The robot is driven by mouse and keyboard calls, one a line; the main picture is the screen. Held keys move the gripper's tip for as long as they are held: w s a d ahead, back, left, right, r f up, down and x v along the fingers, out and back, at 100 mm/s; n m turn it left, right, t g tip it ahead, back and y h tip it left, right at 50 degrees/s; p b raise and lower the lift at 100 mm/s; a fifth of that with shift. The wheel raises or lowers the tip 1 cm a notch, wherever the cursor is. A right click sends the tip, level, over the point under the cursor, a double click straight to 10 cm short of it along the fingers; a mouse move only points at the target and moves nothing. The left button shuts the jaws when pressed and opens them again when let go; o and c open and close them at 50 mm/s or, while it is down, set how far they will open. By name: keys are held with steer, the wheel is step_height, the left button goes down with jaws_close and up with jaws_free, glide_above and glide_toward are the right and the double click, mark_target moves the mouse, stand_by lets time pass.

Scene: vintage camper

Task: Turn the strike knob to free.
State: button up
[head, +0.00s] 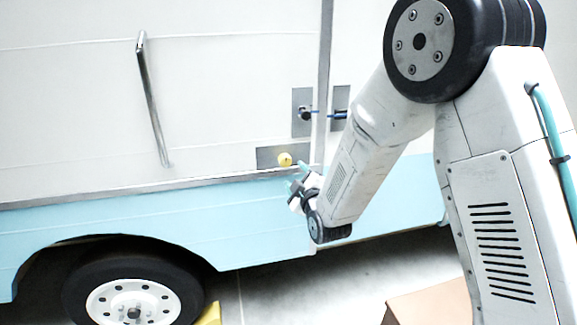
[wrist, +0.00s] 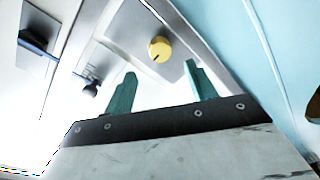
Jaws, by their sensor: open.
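The strike knob (head: 285,159) is a small round yellow knob on a grey metal plate (head: 265,156) low on the camper's side, left of the door seam. In the wrist view the yellow knob (wrist: 159,48) shows a dark mark near its lower left edge, and it lies beyond and between the two teal fingers. My gripper (head: 297,180) is just below and right of the knob in the head view. In the wrist view my gripper (wrist: 160,85) is open and empty, with its fingertips apart from the knob.
A dark latch knob on a plate (head: 304,114) sits above, with a blue piece bridging the seam to another plate (head: 340,103). A long metal grab handle (head: 152,98) is at left. A wheel (head: 133,292), yellow chock (head: 211,314) and brown box (head: 428,305) stand below.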

mark_target(287, 162)
steer(key=x, duration=0.7)
steer(key=shift+w, duration=0.35)
steer(key=c, duration=1)
